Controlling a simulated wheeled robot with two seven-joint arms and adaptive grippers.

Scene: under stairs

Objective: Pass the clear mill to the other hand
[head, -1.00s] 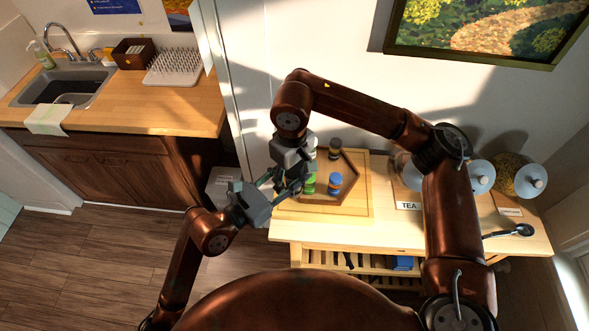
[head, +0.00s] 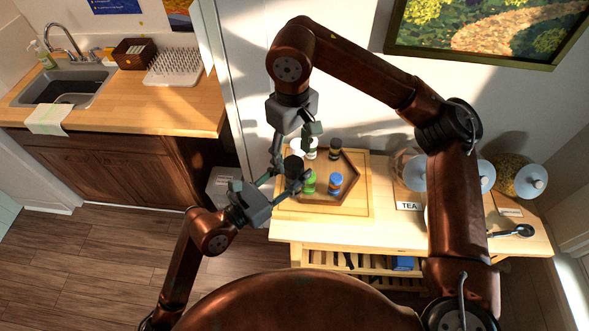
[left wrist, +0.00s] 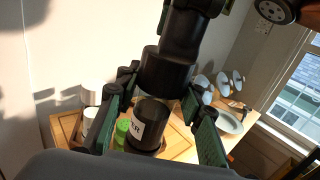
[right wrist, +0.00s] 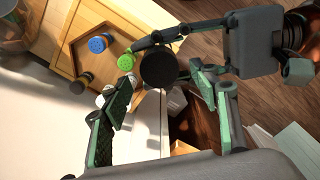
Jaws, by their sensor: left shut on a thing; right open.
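The clear mill (head: 293,164), with a black top and a dark body, is held upright over the side table's left end. In the left wrist view its white label (left wrist: 139,129) shows partial lettering. My left gripper (head: 287,177) is shut on the mill, its fingers on either side. My right gripper (head: 294,142) is open and empty, just above and behind the mill. In the right wrist view the mill's round black top (right wrist: 158,69) appears beyond and between the open fingers (right wrist: 160,95). I cannot tell the exact gap between them.
On the wooden tray (head: 352,208) stand a green-lidded jar (head: 309,187), a blue-lidded jar (head: 335,185), a dark-lidded jar (head: 335,149) and a white-lidded jar (head: 297,144), close to my grippers. Lidded canisters (head: 482,176) and a ladle (head: 515,231) lie to the right.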

